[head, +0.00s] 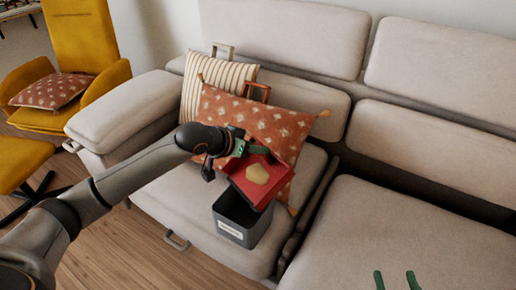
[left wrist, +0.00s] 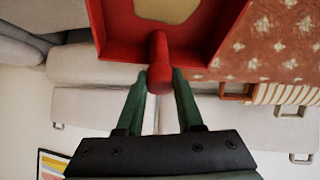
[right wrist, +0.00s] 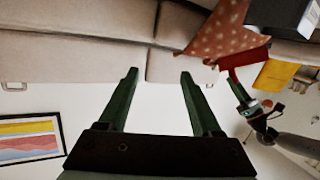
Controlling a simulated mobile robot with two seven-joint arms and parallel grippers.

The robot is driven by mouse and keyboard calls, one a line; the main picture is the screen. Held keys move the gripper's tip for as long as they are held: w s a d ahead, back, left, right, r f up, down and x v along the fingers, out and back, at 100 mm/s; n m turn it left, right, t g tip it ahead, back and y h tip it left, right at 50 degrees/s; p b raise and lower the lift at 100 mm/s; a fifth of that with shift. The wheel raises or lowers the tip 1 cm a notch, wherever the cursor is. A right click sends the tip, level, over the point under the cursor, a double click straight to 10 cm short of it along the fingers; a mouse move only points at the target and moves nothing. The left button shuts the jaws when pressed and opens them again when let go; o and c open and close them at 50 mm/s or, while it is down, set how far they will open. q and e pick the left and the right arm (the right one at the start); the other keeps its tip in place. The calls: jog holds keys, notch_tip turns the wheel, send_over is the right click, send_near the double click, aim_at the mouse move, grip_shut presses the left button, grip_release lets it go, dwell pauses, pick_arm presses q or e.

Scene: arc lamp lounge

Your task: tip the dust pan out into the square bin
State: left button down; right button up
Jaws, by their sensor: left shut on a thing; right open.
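The red dust pan (head: 246,185) is in the head view, above the square bin, with a tan heap of dust (head: 257,174) on it. My left gripper (head: 246,149) is shut on the pan's red handle; in the left wrist view the green fingers grip the handle (left wrist: 159,62) from both sides. The square bin (head: 238,226) is dark grey with a white label and stands on the sofa seat. The pan hides part of its opening. My right gripper (head: 395,281) is open and empty at the bottom right of the head view, over the right seat.
An orange patterned cushion (head: 245,115) and a striped cushion (head: 222,82) lean on the sofa (head: 160,205) right behind the pan. A yellow armchair (head: 85,35) stands at the left. The right sofa seat (head: 400,230) is clear.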

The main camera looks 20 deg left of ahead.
pick_arm(q)
jog(key=shift+s+a+r+t+b, duration=0.2)
jog(key=shift+s+t+b, duration=0.1)
jog(key=shift+s+b, duration=0.15)
pick_arm(e)
jog(key=s+a+r+n+t+y+b, duration=0.1)
jog(key=s+r+n+t+y, duration=0.15)
jog(key=r, duration=0.45)
jog(key=s+r+n+t+y+b, duration=0.1)
jog(key=r+n+t+y, duration=0.2)
jog(key=r, duration=0.4)
jog(key=s+a+r+n+t+y+b, duration=0.1)
jog(key=s+r+n+y, duration=0.1)
jog(key=r+y, duration=0.35)
pick_arm(q)
jog(key=s+a+t+h+b, duration=0.3)
jog(key=s+t+b, duration=0.3)
jog(key=b, duration=0.8)
jog(key=shift+s+a+n, duration=0.3)
jog(key=shift+s+a, duration=0.45)
jog(key=shift+s, duration=0.05)
pick_arm(e)
notch_tip(320, 180, down, 11)
jog(key=a, duration=0.1)
jog(key=shift+s+a+f+n+g, duration=0.15)
jog(key=shift+s+f+n+g, duration=0.05)
jog(key=shift+n+g, duration=0.15)
